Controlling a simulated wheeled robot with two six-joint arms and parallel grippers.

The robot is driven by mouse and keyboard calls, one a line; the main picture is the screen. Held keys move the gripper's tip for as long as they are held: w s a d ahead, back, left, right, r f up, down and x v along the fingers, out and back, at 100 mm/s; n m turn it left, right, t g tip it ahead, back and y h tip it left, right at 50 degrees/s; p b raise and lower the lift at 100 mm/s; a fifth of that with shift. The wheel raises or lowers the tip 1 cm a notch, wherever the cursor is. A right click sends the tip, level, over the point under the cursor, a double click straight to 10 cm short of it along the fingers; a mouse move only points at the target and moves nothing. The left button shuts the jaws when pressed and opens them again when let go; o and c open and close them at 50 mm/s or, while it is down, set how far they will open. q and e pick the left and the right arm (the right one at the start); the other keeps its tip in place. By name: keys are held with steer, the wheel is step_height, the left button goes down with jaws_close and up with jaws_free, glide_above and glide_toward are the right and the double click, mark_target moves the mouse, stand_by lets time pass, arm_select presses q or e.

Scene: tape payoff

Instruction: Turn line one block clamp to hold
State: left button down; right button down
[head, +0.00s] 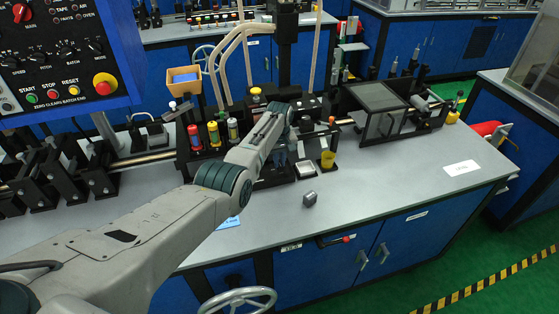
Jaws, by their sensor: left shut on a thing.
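My left arm comes in from the lower left and reaches over the bench. My left gripper (279,158) points down at the dark machine block (270,181) in the middle of the bench. It is shut on a small part there, mostly hidden by my wrist and fingers. I cannot make out that part's shape or which way it is turned. I cannot pick out the label of line one or read a hold mark. My right gripper is not in view.
A yellow cup (327,160), a small white tray (305,169) and a grey block (310,198) are to the right. A clear-lidded box (377,97) stands farther right. The front right bench top is mostly clear.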

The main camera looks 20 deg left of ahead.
mark_target(280, 163)
arm_select(q)
steer(key=shift+w+r, duration=0.1)
steer(key=c, duration=1.5)
jaws_free()
step_height(280, 163, up, 11)
steer(key=shift+f+b, duration=0.15)
steer(key=shift+b, duration=0.8)
